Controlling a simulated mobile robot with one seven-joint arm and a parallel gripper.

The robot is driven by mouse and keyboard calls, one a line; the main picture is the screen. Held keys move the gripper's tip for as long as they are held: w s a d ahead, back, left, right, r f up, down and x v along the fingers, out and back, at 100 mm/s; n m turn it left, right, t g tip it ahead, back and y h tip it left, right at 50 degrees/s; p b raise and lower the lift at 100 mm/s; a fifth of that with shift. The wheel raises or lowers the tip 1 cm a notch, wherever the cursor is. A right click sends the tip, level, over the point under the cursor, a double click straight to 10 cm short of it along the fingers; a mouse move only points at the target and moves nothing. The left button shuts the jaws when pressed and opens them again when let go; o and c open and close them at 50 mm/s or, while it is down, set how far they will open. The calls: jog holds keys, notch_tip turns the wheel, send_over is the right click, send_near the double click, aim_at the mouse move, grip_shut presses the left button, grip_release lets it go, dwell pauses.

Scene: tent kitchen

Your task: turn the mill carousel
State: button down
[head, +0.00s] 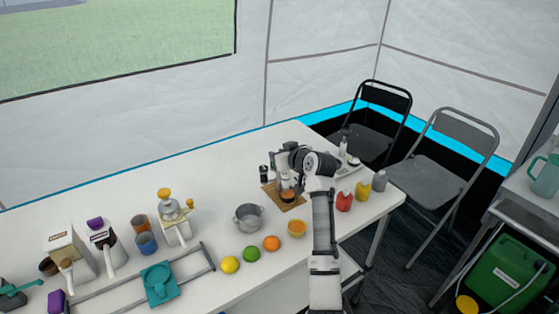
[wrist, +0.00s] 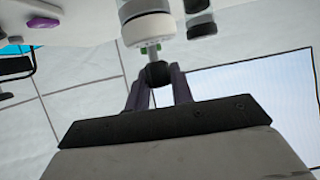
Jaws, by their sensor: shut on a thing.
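The mill carousel stands on a small wooden board (head: 271,190) on the white table, largely covered by my arm. My gripper (head: 287,178) reaches down over it. In the wrist view my gripper (wrist: 158,78) is shut on a black round knob (wrist: 157,71), with one finger on each side. The knob joins a white mill (wrist: 148,30) with a green ring. A darker mill (wrist: 200,22) stands beside it. A dark-topped mill (head: 264,173) shows at the board's left in the head view. An amber part (head: 287,196) shows below my gripper.
A tray (head: 348,168) lies behind my arm. Folding chairs (head: 430,180) stand beyond the table's right end.

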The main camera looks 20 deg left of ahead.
jog(key=shift+f+n+g+y+b, duration=0.1)
jog(key=shift+n+g+y+b, duration=0.6)
jog(key=shift+n+g+b, duration=0.4)
jog(key=c, duration=1.2)
grip_release()
jog(key=shift+c, duration=0.2)
jog(key=shift+d, duration=0.1)
jog(key=b+v, duration=0.3)
jog(key=v, duration=1)
jog(key=shift+d+r, duration=0.25)
jog(key=shift+d, duration=0.05)
